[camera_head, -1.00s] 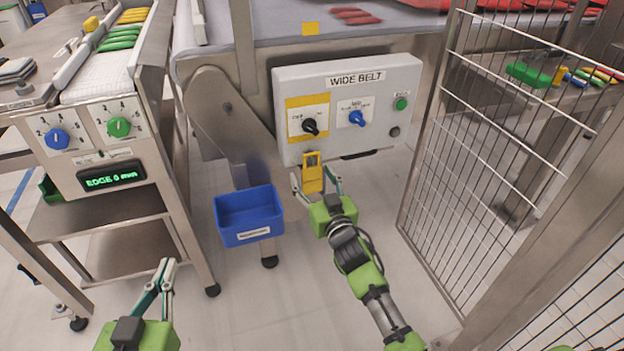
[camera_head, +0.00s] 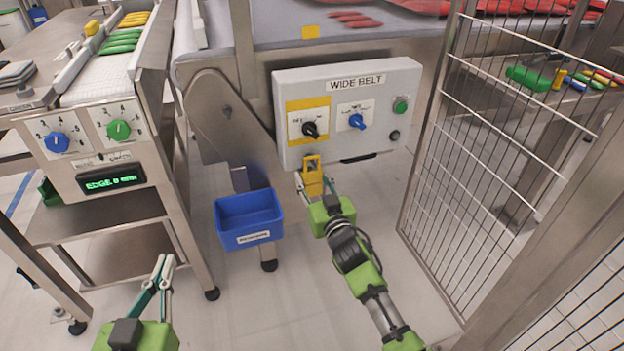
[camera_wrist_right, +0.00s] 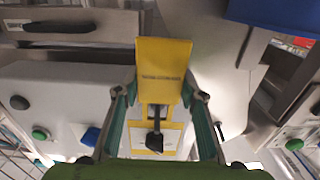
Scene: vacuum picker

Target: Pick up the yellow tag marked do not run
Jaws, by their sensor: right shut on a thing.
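The yellow tag (camera_head: 312,174) is at the lower edge of the grey WIDE BELT control box (camera_head: 375,80), below its black knob (camera_head: 310,129). In the right wrist view the tag (camera_wrist_right: 163,68) stands between my right fingers, with small print too small to read. My right gripper (camera_head: 315,186) is shut on the tag; its fingertips also show in the right wrist view (camera_wrist_right: 162,95). I cannot tell whether the tag still touches the box. My left gripper (camera_head: 160,275) is empty at the lower left, its fingers close together at the tips.
A blue bin (camera_head: 248,219) hangs left of the right gripper. A wire mesh fence (camera_head: 480,170) stands on the right. A steel bench with an EDGE display (camera_head: 112,179) is on the left. The floor between is clear.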

